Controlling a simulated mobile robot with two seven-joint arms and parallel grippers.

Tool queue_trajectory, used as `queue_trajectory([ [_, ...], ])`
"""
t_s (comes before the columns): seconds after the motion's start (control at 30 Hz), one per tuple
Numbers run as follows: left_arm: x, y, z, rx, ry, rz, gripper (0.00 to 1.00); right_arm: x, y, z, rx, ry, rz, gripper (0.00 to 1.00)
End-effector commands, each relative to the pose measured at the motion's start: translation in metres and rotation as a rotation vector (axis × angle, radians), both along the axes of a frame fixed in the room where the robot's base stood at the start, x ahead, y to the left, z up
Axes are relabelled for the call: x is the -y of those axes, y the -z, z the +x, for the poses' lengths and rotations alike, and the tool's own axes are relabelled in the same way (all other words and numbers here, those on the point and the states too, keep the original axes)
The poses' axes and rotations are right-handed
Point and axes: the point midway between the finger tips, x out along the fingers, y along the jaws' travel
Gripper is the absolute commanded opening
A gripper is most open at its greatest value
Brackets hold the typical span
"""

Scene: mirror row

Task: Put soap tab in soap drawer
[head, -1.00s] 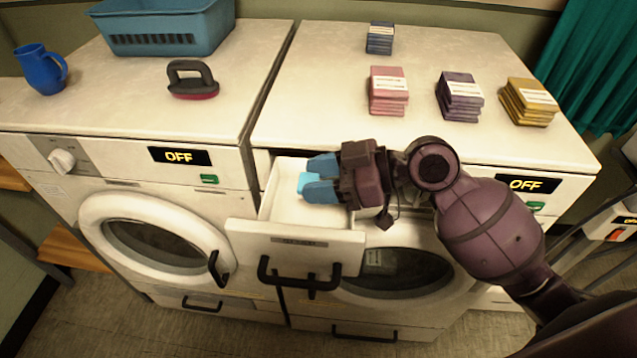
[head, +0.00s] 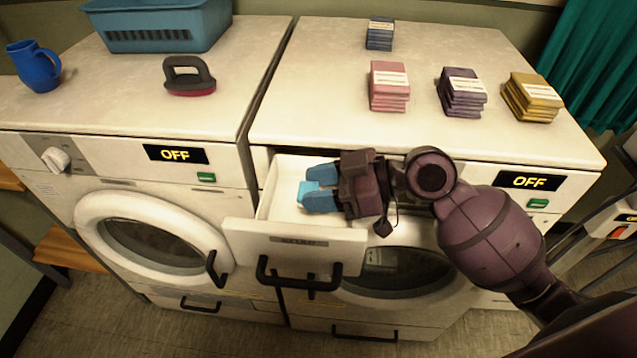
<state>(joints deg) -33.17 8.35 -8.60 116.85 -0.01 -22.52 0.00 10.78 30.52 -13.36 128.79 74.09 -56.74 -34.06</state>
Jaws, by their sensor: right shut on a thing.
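The soap drawer (head: 295,242) is pulled out from the upper front of the right machine, and its white inside shows. My right gripper (head: 310,194) is over the drawer's open top, its blue fingers pointing left. It is shut on the soap tab (head: 303,188), a small light-blue piece that shows at the fingertips. Most of the tab is hidden by the fingers. I cannot tell whether the tab touches the drawer floor. My left gripper is not in view.
Pink (head: 389,86), purple (head: 461,92), yellow (head: 531,97) and blue (head: 380,34) stacks sit on the right machine (head: 310,100). A blue jug (head: 36,67), a basket (head: 158,27) and a black-handled brush (head: 188,76) stand on the left machine. The drawer has a black handle (head: 300,278).

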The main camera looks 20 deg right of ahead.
Motion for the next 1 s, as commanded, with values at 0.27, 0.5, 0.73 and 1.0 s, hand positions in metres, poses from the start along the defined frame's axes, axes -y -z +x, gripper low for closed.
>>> queue_trajectory([
  [0.27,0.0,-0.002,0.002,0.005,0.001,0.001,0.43,0.0,-0.001,0.0,0.001,0.0,0.001,0.7],
  [0.5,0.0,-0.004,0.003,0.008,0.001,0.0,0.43,0.0,-0.003,0.0,0.002,0.001,0.0,0.7],
  [0.73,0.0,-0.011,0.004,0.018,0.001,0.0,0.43,0.007,-0.015,-0.002,0.001,0.002,-0.001,0.7],
  [1.0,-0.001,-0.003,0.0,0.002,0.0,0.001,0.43,0.049,-0.027,-0.018,-0.001,0.002,-0.004,0.7],
])
